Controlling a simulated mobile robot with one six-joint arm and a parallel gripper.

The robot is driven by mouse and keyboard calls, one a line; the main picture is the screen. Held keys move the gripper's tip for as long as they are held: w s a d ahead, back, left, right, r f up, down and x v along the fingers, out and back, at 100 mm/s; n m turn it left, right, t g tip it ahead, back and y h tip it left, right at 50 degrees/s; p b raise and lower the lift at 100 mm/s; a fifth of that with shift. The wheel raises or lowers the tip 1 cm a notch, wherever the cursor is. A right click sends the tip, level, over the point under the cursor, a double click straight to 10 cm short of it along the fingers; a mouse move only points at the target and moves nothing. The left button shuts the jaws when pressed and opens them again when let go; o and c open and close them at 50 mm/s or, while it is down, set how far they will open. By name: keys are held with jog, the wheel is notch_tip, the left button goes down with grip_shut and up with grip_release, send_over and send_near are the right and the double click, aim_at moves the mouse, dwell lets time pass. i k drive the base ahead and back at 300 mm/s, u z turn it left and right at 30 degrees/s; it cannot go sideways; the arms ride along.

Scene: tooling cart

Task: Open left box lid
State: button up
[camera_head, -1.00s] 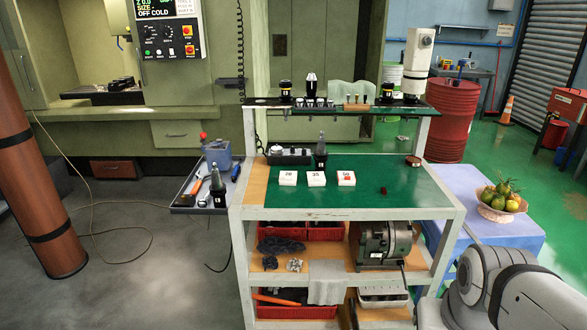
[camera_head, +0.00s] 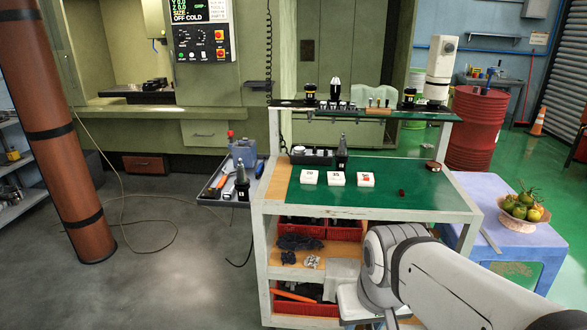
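Three small white boxes stand in a row on the green top of the tooling cart (camera_head: 420,193). The left box (camera_head: 309,177) has a dark marking on its top. The middle box (camera_head: 337,178) also has a dark marking, and the right box (camera_head: 366,179) has a red mark. All three look closed, though they are small in the view. My arm reaches in from the lower right, in front of the cart's lower shelves. My gripper itself does not show.
A dark tool holder (camera_head: 342,152) stands just behind the boxes, beside a black tray (camera_head: 311,156). An upper shelf (camera_head: 365,114) with tool holders spans the back. A blue table with a fruit basket (camera_head: 523,212) stands right.

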aim_at(309, 173)
jog(key=z, duration=0.05)
jog(key=i, duration=1.65)
jog(key=u, duration=0.05)
